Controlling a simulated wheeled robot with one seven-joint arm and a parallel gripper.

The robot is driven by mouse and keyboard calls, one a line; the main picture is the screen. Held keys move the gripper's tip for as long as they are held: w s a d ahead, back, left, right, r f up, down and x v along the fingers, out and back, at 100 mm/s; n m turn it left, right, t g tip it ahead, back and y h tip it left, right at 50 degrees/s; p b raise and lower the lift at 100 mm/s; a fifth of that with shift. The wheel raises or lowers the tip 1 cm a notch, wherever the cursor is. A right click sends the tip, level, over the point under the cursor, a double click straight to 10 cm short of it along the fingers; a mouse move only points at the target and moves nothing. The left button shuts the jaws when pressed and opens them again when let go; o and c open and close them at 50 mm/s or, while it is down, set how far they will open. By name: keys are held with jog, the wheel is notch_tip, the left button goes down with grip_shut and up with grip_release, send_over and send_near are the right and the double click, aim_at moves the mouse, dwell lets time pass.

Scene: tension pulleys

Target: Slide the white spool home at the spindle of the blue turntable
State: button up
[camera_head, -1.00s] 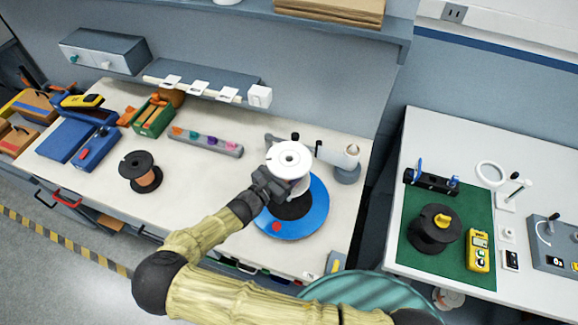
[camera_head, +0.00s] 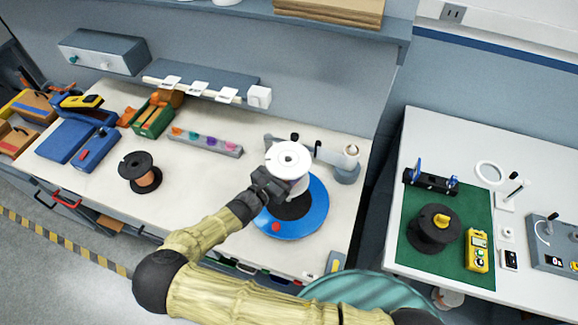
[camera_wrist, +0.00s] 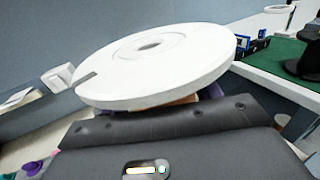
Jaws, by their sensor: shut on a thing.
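The white spool (camera_head: 288,158) is in my gripper (camera_head: 270,185), above the blue turntable (camera_head: 303,219) in the head view. My gripper is shut on the spool below its top flange. In the wrist view the spool's white top flange (camera_wrist: 155,66) with its centre hole fills the upper middle, and my gripper (camera_wrist: 165,125) sits just under it. The turntable has a dark centre and a red spot on its near rim. Its spindle is hidden behind the spool and gripper, so I cannot tell whether the spool is around it.
A grey stand (camera_head: 345,163) is close behind and right of the spool. A dark spool with copper winding (camera_head: 139,172) stands to the left on the bench. A rack with coloured pieces (camera_head: 206,142) lies behind. A green mat (camera_head: 445,258) with a black spool (camera_head: 433,230) is on the right table.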

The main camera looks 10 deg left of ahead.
jog(key=shift+f+b, duration=0.95)
jog(key=shift+f, duration=0.6)
dwell(0.9)
jog(key=shift+f, duration=0.35)
jog(key=shift+f+b, duration=1.85)
jog(key=shift+f, duration=0.8)
dwell(1.0)
jog(key=shift+f, duration=0.35)
jog(key=shift+f+b, duration=1.05)
jog(key=shift+f, duration=0.1)
